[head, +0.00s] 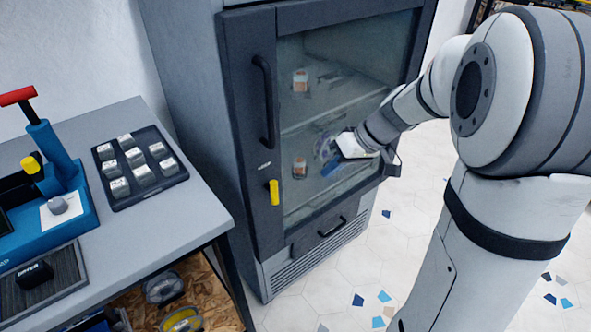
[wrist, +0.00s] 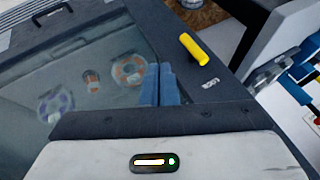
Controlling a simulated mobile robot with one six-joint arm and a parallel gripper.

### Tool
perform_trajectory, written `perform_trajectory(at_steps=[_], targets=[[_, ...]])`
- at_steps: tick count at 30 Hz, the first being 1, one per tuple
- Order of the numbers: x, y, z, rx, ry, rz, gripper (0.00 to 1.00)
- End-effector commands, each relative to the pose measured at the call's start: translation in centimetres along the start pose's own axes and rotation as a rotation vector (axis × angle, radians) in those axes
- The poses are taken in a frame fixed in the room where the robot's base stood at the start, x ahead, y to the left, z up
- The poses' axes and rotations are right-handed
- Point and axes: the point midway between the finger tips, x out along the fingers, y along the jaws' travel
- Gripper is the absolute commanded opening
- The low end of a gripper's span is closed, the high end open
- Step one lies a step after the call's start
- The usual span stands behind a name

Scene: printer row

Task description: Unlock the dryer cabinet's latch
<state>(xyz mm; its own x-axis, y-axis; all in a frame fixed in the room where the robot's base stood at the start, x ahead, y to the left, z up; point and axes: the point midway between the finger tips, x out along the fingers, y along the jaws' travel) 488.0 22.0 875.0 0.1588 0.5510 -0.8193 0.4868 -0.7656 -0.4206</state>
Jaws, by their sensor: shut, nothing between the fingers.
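The dryer cabinet (head: 190,70) stands upright with its glass door (head: 250,90) shut. The latch (head: 274,192) is a small yellow lever on the dark door frame, below the long vertical handle (head: 264,100). It lies nearly upright in the head view. In the wrist view the yellow latch (wrist: 194,48) is at the upper right, apart from my fingers. My gripper (wrist: 164,72) shows there as two blue fingers, shut together and empty, over the glass near the frame.
A grey table (head: 205,200) at left holds a dark tray (head: 145,185) of several small blocks and a blue press (head: 55,225) with a red handle. Spools show behind the glass. A drawer handle (head: 332,226) is low on the cabinet. The tiled floor in front is open.

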Motion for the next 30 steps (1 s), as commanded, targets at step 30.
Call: perform_trajectory(at_steps=[30], targets=[[9.8,0.1,-0.9,-0.046,0.014,-0.034,0.0]])
